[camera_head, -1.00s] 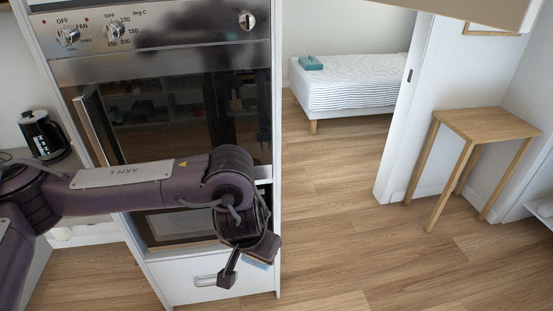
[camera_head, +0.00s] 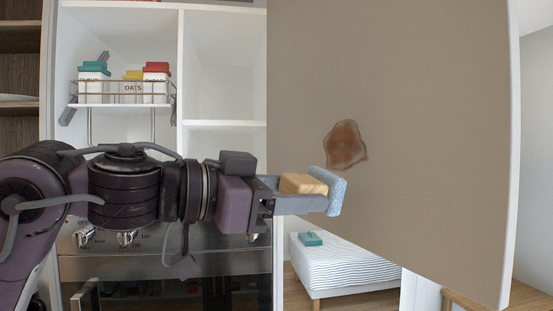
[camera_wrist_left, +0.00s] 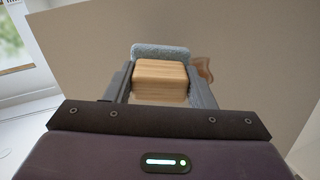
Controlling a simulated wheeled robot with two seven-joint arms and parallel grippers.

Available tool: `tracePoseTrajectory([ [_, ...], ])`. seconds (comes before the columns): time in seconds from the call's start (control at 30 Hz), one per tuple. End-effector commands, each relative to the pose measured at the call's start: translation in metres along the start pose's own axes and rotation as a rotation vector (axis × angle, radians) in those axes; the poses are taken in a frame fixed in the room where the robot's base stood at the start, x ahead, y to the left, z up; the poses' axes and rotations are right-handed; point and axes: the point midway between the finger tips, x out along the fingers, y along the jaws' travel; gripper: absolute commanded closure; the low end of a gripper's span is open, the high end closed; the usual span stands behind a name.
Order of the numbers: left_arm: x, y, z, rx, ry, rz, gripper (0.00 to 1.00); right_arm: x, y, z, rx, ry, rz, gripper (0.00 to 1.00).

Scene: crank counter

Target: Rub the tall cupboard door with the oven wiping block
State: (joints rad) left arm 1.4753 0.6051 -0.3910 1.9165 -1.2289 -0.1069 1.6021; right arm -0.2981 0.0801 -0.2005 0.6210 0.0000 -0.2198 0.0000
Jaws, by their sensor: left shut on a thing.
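My left gripper (camera_head: 290,194) is shut on the wiping block (camera_head: 302,184), a wooden block with a blue pad (camera_head: 337,190) at its front. The block also shows between the fingers in the left wrist view (camera_wrist_left: 161,71). The tall cupboard door (camera_head: 430,110) is a wide taupe panel standing open on the right. It bears a brown stain (camera_head: 345,145). The pad is just below the stain in the head view and faces the door; whether it touches the door I cannot tell. In the left wrist view the stain (camera_wrist_left: 203,69) is partly hidden behind the right finger. My right gripper is not in view.
Behind my arm is an open white cupboard (camera_head: 225,80) with a wire rack (camera_head: 125,92) of lidded canisters. The oven front (camera_head: 150,262) is below it. A bed (camera_head: 335,265) shows beyond, under the door's lower edge.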

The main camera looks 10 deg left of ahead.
Motion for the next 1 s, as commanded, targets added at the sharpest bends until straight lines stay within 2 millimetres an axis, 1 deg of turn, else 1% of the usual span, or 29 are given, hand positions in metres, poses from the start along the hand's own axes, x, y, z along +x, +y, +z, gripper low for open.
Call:
tracePoseTrajectory([
  [0.03, -0.009, 0.0, -0.02, 0.003, 0.032, 0.009, 0.69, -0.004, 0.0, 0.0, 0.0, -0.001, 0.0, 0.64],
  [0.1, -0.018, -0.001, -0.037, 0.002, 0.06, 0.02, 0.69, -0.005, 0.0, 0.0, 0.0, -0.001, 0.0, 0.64],
  [0.23, -0.03, -0.001, -0.054, 0.002, 0.09, 0.027, 0.69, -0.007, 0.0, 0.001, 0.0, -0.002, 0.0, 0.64],
  [0.37, -0.028, -0.001, -0.059, 0.0, 0.096, 0.031, 0.69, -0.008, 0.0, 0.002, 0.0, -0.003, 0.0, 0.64],
  [0.47, -0.021, -0.001, -0.06, 0.0, 0.095, 0.032, 0.69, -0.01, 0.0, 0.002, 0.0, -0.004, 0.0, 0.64],
  [0.8, 0.014, 0.001, -0.063, -0.001, 0.095, 0.031, 0.69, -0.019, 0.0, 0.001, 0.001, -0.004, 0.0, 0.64],
  [1.0, 0.025, 0.001, -0.063, 0.001, 0.094, 0.03, 0.69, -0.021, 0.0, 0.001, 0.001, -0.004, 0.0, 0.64],
])
